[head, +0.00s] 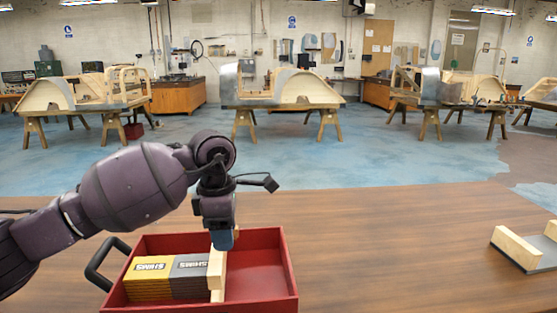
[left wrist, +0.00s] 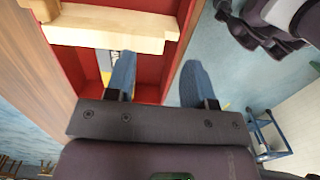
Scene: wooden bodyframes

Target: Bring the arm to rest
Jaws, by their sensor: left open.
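My left arm reaches in from the left in the head view, with the left gripper (head: 222,240) pointing down at the red tray (head: 262,238). In the left wrist view the two blue fingers of the left gripper (left wrist: 158,82) are apart with nothing held between them. A pale wooden piece (head: 216,272) stands in the tray, just below the fingers in the head view. It also shows at the top of the left wrist view (left wrist: 110,28), beyond the fingertips. I cannot tell whether a finger touches it or the tray. My right gripper is not in view.
Yellow (head: 150,275) and grey (head: 190,273) SHIMS packs fill the tray's left part; its right part is empty. A black handle (head: 100,262) is on its left. A grey plate with wooden blocks (head: 518,248) lies at the right. The tabletop (head: 390,240) between is clear.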

